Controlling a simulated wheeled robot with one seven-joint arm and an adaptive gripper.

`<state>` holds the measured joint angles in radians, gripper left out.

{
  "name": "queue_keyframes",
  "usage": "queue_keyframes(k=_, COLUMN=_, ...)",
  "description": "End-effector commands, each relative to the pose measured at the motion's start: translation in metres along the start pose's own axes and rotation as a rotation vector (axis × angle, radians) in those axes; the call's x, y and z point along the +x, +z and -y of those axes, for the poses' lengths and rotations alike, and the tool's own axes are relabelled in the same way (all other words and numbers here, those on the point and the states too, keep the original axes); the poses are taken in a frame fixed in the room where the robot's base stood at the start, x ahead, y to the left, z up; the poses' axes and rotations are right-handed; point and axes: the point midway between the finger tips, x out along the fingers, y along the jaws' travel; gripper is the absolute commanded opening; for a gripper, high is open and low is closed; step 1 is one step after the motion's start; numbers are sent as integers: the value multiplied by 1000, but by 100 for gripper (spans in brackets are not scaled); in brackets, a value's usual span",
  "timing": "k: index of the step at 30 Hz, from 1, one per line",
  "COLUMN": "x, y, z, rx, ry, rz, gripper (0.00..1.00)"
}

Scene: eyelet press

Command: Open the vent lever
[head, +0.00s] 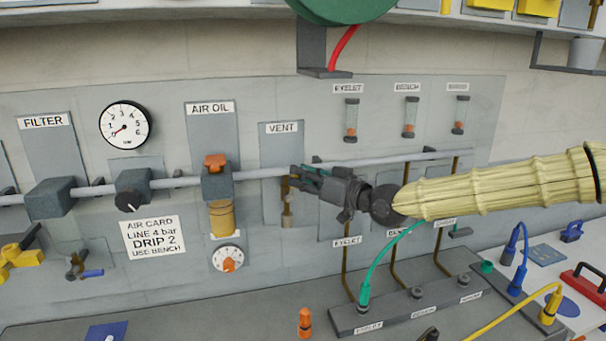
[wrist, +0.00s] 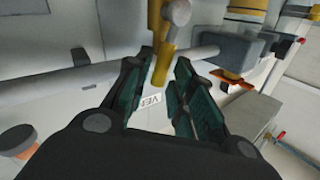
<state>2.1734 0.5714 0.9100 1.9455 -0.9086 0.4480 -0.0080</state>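The vent valve (head: 287,207) is a brass fitting hanging from the air pipe below the VENT label (head: 282,128). In the wrist view the brass fitting (wrist: 161,62) shows at the fingertips, with a grey round end (wrist: 178,12). My gripper (head: 300,179) is right at the valve in the head view and hides part of it. In the wrist view my gripper (wrist: 160,66) has its two dark green fingers apart, with the brass fitting in line with the gap. I cannot tell whether either finger touches it. The lever handle is not clearly distinguishable from the fitting.
The air pipe (head: 262,173) runs across the panel close behind my gripper. The air oil unit (head: 216,184) with an amber bowl stands left of the valve. Brass tubes (head: 346,270) and a green hose (head: 380,255) are below and right of my gripper.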

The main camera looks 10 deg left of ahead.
Motion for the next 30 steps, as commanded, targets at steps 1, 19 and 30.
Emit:
queue_keyframes(k=1, x=1, y=0, z=0, rx=0, ry=0, rz=0, gripper=24)
queue_keyframes(k=19, x=2, y=0, z=0, rx=1, ry=0, rz=0, gripper=0)
queue_keyframes(k=30, x=6, y=0, z=6, rx=-80, ry=11, rz=53, gripper=0)
